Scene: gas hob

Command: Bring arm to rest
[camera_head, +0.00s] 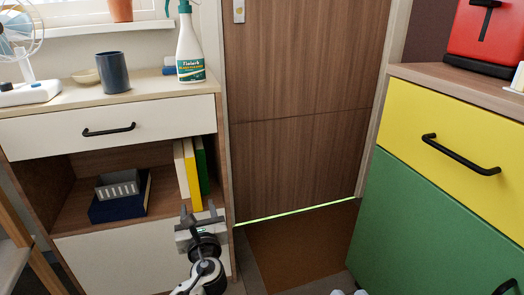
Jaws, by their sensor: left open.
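My left gripper (199,214) is in the lower middle of the head view, with its arm coming up from the bottom edge. Its two fingers are apart and I see nothing between them. It is in front of the open shelf of the white and wood cabinet (72,136), near the yellow book (191,174). I cannot tell whether it touches the cabinet. My right gripper does not show clearly; only small white parts are at the bottom edge.
A spray bottle (190,45), a dark cup (113,72) and a fan (22,50) stand on the cabinet top. A yellow and green cabinet (440,165) with a red appliance (487,35) is at right. A closed wooden door (300,100) stands between, with brown floor (300,245) before it.

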